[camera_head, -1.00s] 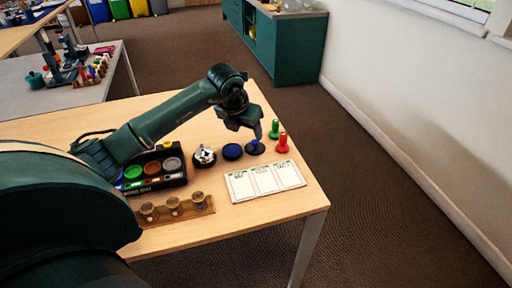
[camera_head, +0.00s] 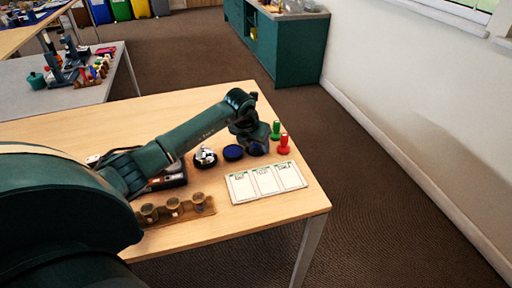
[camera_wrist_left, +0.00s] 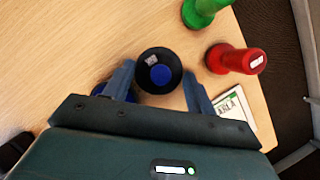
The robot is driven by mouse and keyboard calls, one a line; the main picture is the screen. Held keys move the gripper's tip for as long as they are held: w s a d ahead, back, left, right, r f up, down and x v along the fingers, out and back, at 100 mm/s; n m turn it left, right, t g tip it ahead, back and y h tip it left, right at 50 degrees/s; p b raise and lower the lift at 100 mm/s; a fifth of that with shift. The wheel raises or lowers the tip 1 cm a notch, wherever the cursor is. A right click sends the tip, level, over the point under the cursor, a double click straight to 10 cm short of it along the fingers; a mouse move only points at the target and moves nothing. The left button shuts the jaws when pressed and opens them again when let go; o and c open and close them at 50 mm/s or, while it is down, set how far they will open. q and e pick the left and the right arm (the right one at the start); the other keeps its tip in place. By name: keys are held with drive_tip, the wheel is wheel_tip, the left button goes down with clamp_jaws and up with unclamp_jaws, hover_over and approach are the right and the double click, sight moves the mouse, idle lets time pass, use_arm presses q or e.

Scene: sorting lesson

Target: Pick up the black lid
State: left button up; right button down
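The black lid (camera_wrist_left: 148,81) is round, with a blue dot in its middle and a small pale label. In the left wrist view it lies on the wooden table, between the tips of my left gripper (camera_wrist_left: 158,71). The blue fingers are open on either side of it; I cannot tell whether they touch it. In the head view my left gripper (camera_head: 254,145) points down over the lid's spot and mostly hides it. A round blue pad in a black case (camera_head: 232,152) lies just left of it, partly behind a finger in the wrist view. My right gripper is not in view.
A green stamp (camera_head: 275,130) and a red stamp (camera_head: 283,145) stand close to the right. White cards (camera_head: 266,181) lie in front. A black round tin (camera_head: 205,158) and a wooden rack (camera_head: 175,211) stand left. My arm partly hides a black tray (camera_head: 170,179).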

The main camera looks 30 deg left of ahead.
use_arm(q)
drive_tip(key=shift+s, duration=0.1)
clamp_jaws()
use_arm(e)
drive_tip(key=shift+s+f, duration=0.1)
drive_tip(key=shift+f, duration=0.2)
